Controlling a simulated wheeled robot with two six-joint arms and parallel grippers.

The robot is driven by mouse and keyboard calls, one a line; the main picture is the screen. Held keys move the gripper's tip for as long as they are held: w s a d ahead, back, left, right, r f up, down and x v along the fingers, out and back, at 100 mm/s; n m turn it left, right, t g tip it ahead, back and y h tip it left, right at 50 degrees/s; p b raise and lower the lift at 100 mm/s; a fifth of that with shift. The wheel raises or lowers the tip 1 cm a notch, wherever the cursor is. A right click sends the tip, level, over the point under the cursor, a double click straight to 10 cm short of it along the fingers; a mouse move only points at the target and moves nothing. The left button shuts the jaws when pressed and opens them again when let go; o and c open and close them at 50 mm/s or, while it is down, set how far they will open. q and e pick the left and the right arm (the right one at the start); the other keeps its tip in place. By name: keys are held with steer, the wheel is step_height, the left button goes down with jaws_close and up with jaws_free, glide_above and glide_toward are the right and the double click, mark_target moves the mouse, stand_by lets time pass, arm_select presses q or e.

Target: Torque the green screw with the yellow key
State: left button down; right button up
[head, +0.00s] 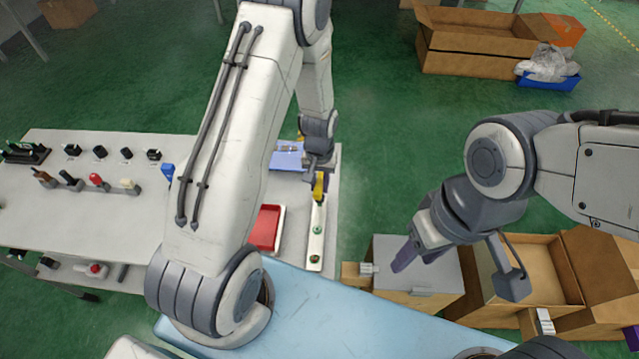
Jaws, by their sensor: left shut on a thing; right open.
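A narrow pale plate (316,243) lies along the right end of the table, with green screws (316,230) on its middle and near part. The yellow key (319,187) is upright at the plate's far end. My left gripper (318,172) is shut on the key from above. Whether the key sits on a screw there is hidden by the key and gripper. My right gripper (408,256) is open and empty, over the grey-topped box to the right of the table.
A red tray (267,227) and a blue tray (287,157) lie left of the plate. Several levers and knobs stand on the grey table (100,210). Open cardboard boxes (550,262) stand at the right. My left arm hides part of the table.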

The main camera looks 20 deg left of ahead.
arm_select(q)
steer(key=shift+f, duration=0.15)
stand_by(0.8)
steer(key=shift+f+b, duration=0.9)
steer(key=shift+f, duration=0.15)
steer(key=m, duration=0.4)
steer(key=shift+a+m, duration=0.1)
steer(key=shift+m, duration=0.2)
steer(key=m, duration=0.5)
steer(key=shift+a, duration=0.1)
steer(key=m, duration=0.6)
steer(key=shift+w+m, duration=0.15)
steer(key=shift+m, duration=0.15)
steer(key=m, duration=0.6)
steer(key=shift+w+m, duration=0.1)
steer(key=shift+m, duration=0.2)
steer(key=shift+r, duration=0.15)
